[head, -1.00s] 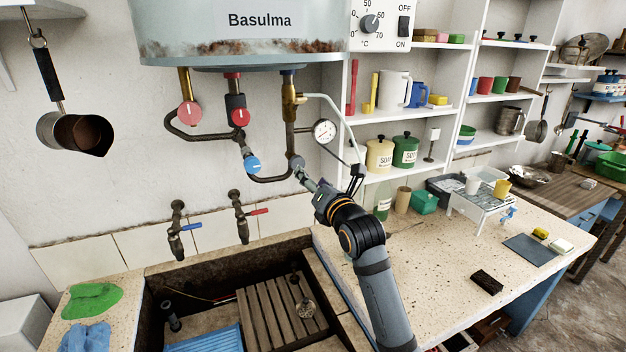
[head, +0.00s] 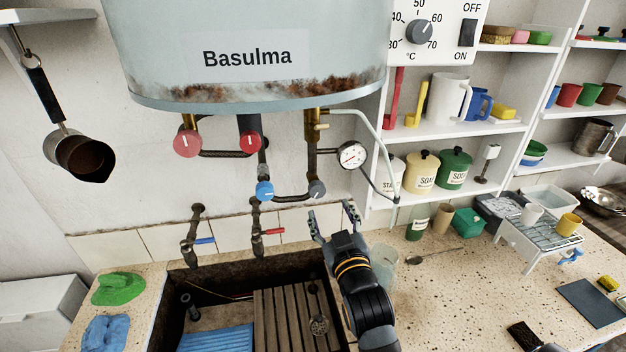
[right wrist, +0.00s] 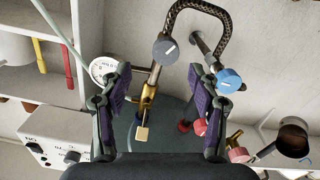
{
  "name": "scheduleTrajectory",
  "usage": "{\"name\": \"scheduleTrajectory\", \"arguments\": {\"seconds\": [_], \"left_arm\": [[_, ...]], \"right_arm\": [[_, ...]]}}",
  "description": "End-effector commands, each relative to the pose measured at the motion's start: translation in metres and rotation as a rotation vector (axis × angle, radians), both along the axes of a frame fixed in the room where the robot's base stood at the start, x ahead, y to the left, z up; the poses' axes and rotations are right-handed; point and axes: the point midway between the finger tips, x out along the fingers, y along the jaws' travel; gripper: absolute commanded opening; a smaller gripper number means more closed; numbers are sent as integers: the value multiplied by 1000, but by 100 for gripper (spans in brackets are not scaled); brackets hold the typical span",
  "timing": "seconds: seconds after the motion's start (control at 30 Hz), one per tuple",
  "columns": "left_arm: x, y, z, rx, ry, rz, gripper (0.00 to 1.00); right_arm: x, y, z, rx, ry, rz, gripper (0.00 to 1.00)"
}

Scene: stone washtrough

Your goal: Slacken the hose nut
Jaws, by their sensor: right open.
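I see no part labelled as a hose nut. A grey round knob or nut with a white mark (head: 317,189) sits at the lower end of the right brass pipe, where a dark braided hose (head: 290,198) joins. The grey piece also shows in the right wrist view (right wrist: 165,50), with the braided hose (right wrist: 222,18) looping beside it. My right gripper (head: 334,217) is open and empty, below and slightly right of the grey piece, apart from it. In the right wrist view its two fingers (right wrist: 160,85) stand wide apart. My left gripper is out of view.
Blue (head: 265,190) and red (head: 187,142) knobs hang left under the boiler (head: 250,50). A gauge (head: 352,155) is right of the grey piece. A glass (head: 384,262) stands close to my right arm. The stone trough (head: 215,283) lies below left.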

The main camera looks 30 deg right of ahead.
Motion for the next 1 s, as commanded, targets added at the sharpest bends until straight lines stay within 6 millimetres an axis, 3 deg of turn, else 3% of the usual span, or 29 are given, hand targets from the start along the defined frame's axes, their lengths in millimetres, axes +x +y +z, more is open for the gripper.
{"name": "scheduleTrajectory", "arguments": {"seconds": [0.17, 0.5, 0.63, 0.73, 1.0], "left_arm": [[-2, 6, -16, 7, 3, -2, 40], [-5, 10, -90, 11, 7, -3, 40], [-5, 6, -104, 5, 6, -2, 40], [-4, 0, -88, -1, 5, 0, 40], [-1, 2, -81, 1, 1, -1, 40]], "right_arm": [[6, -1, -6, -2, -4, 2, 62], [32, -8, -13, -3, -3, 2, 62], [54, -12, -9, -9, -1, 3, 62], [72, -16, 2, -7, 6, 2, 62], [100, -22, 1, -3, 2, 2, 62]]}}
